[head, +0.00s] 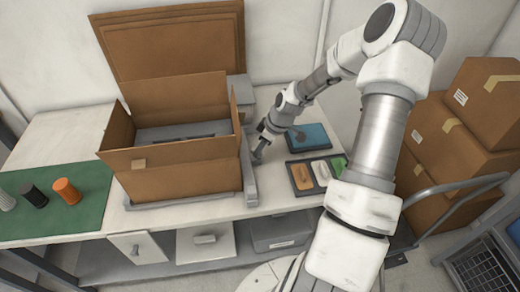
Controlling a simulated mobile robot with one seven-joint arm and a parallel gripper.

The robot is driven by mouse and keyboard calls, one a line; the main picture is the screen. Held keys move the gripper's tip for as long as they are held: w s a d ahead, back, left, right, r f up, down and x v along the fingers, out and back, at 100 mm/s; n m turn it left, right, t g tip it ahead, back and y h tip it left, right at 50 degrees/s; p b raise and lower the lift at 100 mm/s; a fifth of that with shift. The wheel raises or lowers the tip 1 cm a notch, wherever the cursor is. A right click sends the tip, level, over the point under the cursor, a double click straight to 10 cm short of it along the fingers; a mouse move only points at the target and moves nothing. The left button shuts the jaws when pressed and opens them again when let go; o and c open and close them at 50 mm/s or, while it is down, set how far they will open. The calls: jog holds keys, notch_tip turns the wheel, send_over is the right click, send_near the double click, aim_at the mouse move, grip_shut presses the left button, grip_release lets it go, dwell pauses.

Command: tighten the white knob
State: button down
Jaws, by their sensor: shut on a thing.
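My gripper (258,156) is at the right side of the open cardboard box (170,180), low beside the grey frame (250,188) that the box stands on. Its fingers point down and to the left. They are shut on a small part at the frame that they mostly hide. The white knob does not show clearly, and its place between the fingers fits that part. How far the knob is turned cannot be seen.
A dark tray (292,180) with orange, white and green items lies right of my gripper. Behind it is a blue-topped case (308,137). A green mat (85,215) with dark and orange cylinders lies at left. Cardboard boxes (470,150) are stacked at right.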

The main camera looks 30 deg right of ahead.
jog(key=m+b, duration=0.1)
jog(key=m, duration=0.1)
jog(key=m+h+b, duration=0.1)
jog(key=m+t+h+b, duration=0.1)
jog(key=m, duration=0.1)
jog(key=shift+a+f+m+b, duration=0.15)
jog(key=shift+a+m+b, duration=0.15)
jog(key=m+b, duration=0.1)
jog(key=m, duration=0.1)
jog(key=m+h+b, duration=0.1)
jog(key=m, duration=0.1)
jog(key=shift+a+h+b, duration=0.2)
jog(key=shift+h+b, duration=0.1)
jog(key=shift+m, duration=0.6)
jog(key=shift+s+m+h+b, duration=0.1)
jog(key=shift+m+h+b, duration=0.2)
jog(key=c, duration=0.8)
grip_release()
